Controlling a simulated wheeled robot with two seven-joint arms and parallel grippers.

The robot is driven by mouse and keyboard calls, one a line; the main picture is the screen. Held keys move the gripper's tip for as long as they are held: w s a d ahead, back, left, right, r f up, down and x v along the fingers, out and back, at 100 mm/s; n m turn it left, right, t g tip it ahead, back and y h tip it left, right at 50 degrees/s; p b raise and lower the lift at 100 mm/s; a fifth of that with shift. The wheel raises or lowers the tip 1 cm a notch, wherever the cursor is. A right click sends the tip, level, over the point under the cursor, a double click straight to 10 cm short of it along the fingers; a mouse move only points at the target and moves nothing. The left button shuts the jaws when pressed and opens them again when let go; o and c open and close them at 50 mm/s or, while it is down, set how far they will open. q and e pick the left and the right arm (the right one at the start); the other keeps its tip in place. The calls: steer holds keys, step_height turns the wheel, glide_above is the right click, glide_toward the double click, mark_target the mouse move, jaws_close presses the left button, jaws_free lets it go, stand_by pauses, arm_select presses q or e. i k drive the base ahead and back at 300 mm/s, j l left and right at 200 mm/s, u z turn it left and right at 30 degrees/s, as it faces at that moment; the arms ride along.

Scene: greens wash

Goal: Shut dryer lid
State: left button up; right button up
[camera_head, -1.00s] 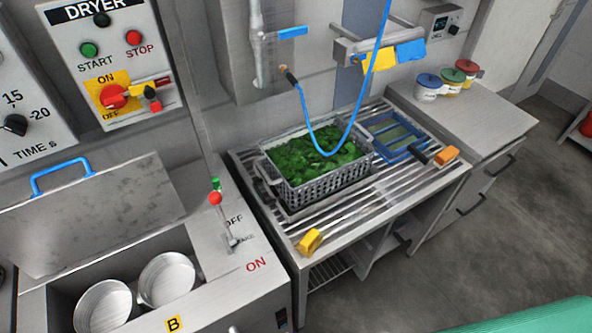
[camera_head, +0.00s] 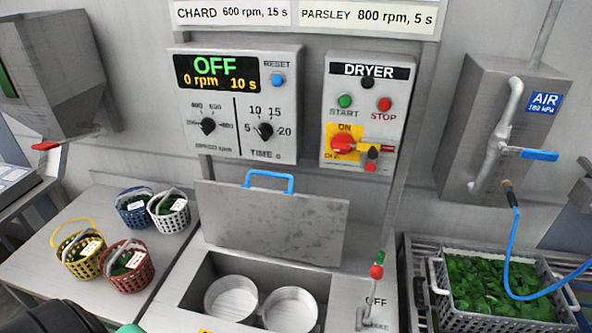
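The dryer lid (camera_head: 270,222) is a grey metal plate with a blue handle (camera_head: 268,181) on its top edge. It stands raised and open at the back of the dryer opening. Inside the opening are two round metal baskets, a left one (camera_head: 230,297) and a right one (camera_head: 290,308); no greens show in them. The dryer display (camera_head: 230,72) reads OFF, 0 rpm, 10 s. Neither gripper can be seen. A dark rounded shape at the bottom left edge may be part of my arm.
Several small baskets with greens, such as the red one (camera_head: 126,266), stand on the left counter (camera_head: 35,262). A red-knobbed lever (camera_head: 376,272) rises right of the opening. A grey crate of greens (camera_head: 441,290) and a blue hose (camera_head: 513,240) are at the right.

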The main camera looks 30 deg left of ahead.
mark_target(289, 224)
steer(key=u, duration=1.1)
steer(key=k+j, duration=0.05)
steer(key=j, duration=0.05)
